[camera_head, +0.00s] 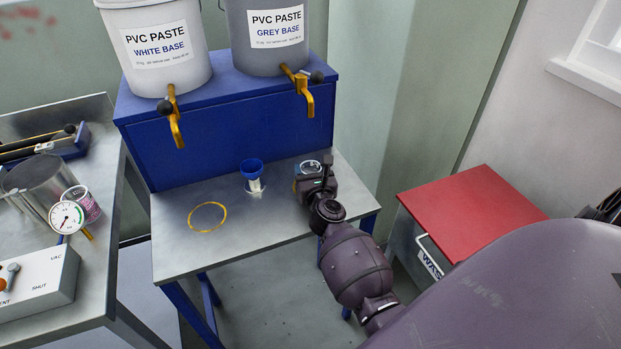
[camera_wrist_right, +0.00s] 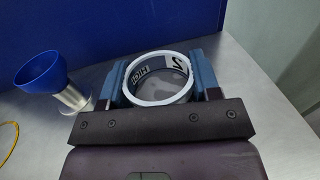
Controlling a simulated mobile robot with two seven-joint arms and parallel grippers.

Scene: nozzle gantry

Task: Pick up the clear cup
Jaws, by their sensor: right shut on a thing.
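The clear cup (camera_wrist_right: 159,80) has a pale rim and dark lettering on its wall. It is upright between the two fingers of my right gripper (camera_wrist_right: 160,88), which is shut on it. In the head view the cup (camera_head: 310,168) shows as a small ring at the end of my right arm, over the right part of the metal table. My right gripper (camera_head: 312,178) hides most of it there. I cannot tell whether the cup's base touches the table. My left gripper is not in view.
A blue funnel cup (camera_head: 252,168) on a metal stand is left of my gripper. A yellow ring (camera_head: 208,217) marks the metal table (camera_head: 260,222). Two paste buckets with yellow taps stand on the blue gantry (camera_head: 230,133) behind. A red-lidded waste bin (camera_head: 470,212) stands to the right.

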